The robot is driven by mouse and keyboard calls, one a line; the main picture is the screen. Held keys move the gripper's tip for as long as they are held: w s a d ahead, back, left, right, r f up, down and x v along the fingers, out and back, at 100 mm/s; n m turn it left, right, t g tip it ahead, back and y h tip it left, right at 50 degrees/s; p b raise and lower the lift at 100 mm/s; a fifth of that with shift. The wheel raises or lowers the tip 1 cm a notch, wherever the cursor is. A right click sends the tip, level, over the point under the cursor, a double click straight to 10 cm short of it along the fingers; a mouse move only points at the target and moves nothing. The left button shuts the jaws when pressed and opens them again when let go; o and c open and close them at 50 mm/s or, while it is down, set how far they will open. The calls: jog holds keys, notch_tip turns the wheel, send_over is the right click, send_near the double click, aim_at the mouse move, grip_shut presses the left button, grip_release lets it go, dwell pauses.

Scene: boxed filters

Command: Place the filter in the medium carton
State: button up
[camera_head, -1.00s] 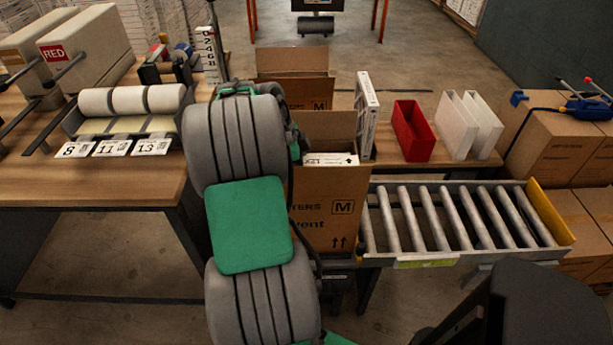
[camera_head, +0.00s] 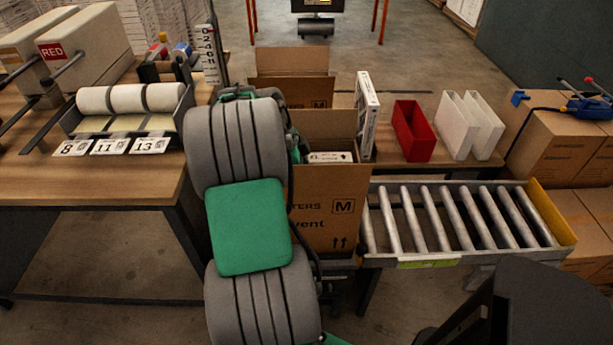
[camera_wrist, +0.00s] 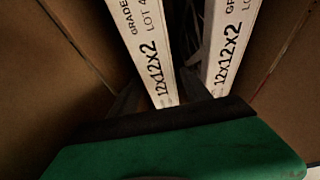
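The medium carton (camera_head: 330,220), brown and marked M, stands open at the left end of the roller conveyor. A white filter edge (camera_head: 330,157) shows just inside its mouth. The wrist view looks into the carton, between brown walls. Two white filter edges marked 12x12x2 show there, a left filter (camera_wrist: 142,50) and a right filter (camera_wrist: 231,45), standing side by side with a gap between them. My gripper (camera_wrist: 162,95) has its dark fingers on either side of the left filter's near end, with narrow gaps, so it looks open. My arm hides the fingers in the head view.
Another M carton (camera_head: 300,90) stands behind. The roller conveyor (camera_head: 460,215) is empty. A label dispenser (camera_head: 130,115) is on the left table.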

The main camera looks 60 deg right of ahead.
jog(key=shift+o, duration=0.3)
jog(key=shift+r, duration=0.2)
jog(key=p+v, duration=0.3)
jog(key=v, duration=0.9)
jog(key=shift+r+p, duration=0.4)
jog(key=shift+r, duration=0.1)
